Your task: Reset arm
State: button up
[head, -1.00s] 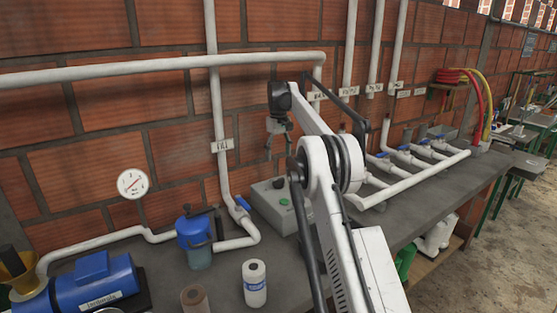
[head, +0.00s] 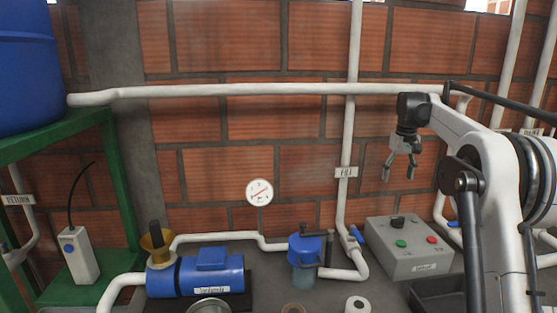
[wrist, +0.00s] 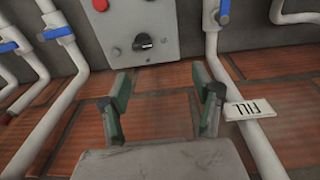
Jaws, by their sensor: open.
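My gripper (head: 400,168) hangs from my folded white arm at the right of the head view, fingers pointing down. It is open and empty, with clear air between the fingertips, above the grey control box (head: 408,249) and apart from it. In the wrist view my gripper's two green-padded fingers (wrist: 160,100) stand wide apart with only brick wall behind them. The control box also shows in the wrist view (wrist: 170,28), with a red button and a black knob.
A white pipe with a FILL label (head: 346,172) runs up the wall beside my gripper. A blue pump (head: 210,272), a blue-topped filter (head: 304,255) and a white roll (head: 358,304) stand on the bench. A green stand (head: 120,180) holds a blue tank (head: 25,70) at left.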

jog(key=s+a+r+t, duration=0.1)
jog(key=s+a+r, duration=0.2)
jog(key=s+a, duration=0.35)
jog(key=s+a+r+t, duration=0.1)
jog(key=s+a+r, duration=0.15)
jog(key=s, duration=0.75)
jog(key=s+a+r+t, duration=0.1)
jog(key=s+a+r, duration=0.2)
jog(key=s+a, duration=0.35)
jog(key=s+a+f+t, duration=0.1)
jog(key=s+f, duration=0.4)
jog(key=s, duration=0.3)
jog(key=s+a+f+t, duration=0.1)
jog(key=s+f, duration=0.3)
jog(key=s, duration=0.5)
jog(key=s+a+f+m, duration=0.1)
jog(key=s+a+f, duration=0.2)
jog(key=s, duration=0.6)
notch_tip(320, 180, down, 3)
jog(key=shift+r+t, duration=0.2)
jog(key=shift+t, duration=0.2)
